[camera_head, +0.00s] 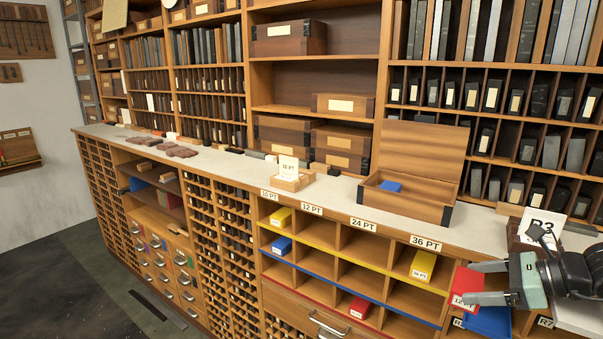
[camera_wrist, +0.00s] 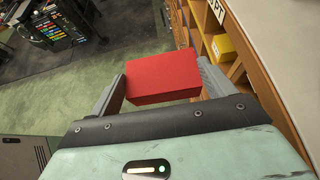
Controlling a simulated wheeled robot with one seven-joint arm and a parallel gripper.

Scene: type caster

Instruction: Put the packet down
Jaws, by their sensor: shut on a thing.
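My gripper (camera_head: 484,283) is shut on a red packet (camera_head: 467,286) with a white "12 PT" label, held in front of the cabinet's right side. In the wrist view the red packet (camera_wrist: 163,78) sits between both fingers, with green floor behind it. The cabinet's pigeonholes (camera_head: 358,240) carry labels 10 PT, 12 PT, 24 PT and 36 PT along the top edge. A yellow packet lies in the 10 PT column (camera_head: 281,217) and another in the 36 PT column (camera_head: 422,265). A blue packet (camera_head: 282,246) and a red packet (camera_head: 359,307) lie in lower rows.
A blue bin (camera_head: 489,322) is just below my gripper. On the grey counter (camera_head: 335,196) stand an open wooden box (camera_head: 407,203) with a blue packet (camera_head: 391,186) inside, a small carded tray (camera_head: 291,180) and an R3 card (camera_head: 542,227). Several pigeonholes are empty.

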